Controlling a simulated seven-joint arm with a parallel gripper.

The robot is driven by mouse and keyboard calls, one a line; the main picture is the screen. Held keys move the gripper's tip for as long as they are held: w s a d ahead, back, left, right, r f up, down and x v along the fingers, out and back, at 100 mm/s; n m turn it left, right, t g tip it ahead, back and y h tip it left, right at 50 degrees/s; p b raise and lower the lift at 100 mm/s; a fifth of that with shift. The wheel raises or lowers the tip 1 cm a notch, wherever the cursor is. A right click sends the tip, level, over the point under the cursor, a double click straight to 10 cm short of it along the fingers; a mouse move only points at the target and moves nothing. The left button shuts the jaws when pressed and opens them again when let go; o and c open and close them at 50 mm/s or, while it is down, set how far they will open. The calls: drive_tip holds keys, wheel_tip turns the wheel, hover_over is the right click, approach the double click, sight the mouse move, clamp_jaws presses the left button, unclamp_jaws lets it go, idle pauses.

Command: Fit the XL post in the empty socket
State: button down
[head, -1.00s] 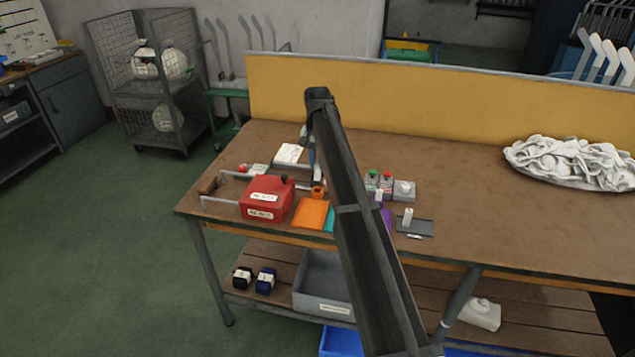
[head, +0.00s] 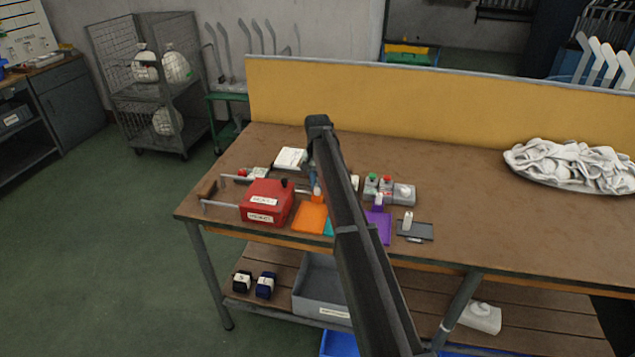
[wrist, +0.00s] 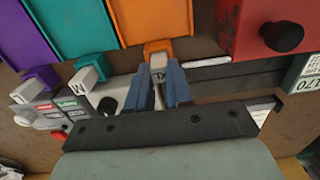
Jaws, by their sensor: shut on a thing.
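My gripper (wrist: 158,88) has its blue fingers closed on the XL post (wrist: 159,74), a small pale block lettered XL. The post is at the orange bracket on the near end of the orange board (wrist: 143,18); I cannot tell whether it is seated or only over it. In the head view the gripper (head: 316,183) is above the orange board (head: 308,217), partly hidden by my arm. The teal board (wrist: 82,22) has a teal bracket with a white post lettered M (wrist: 84,82). The purple board (wrist: 25,38) has a purple bracket with another white post (wrist: 27,92).
A red box (head: 266,201) with a black knob (wrist: 283,37) stands close beside the orange board. A grey box with green and red buttons (head: 385,186) is right of my arm. A grey plate (head: 418,231) carries a white post. The bench's right middle is clear.

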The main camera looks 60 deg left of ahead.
sight(318, 186)
drive_tip(key=c, duration=1)
unclamp_jaws()
drive_tip(key=shift+c, duration=0.2)
drive_tip(key=shift+r, duration=0.1)
wheel_tip(318, 186, up, 12)
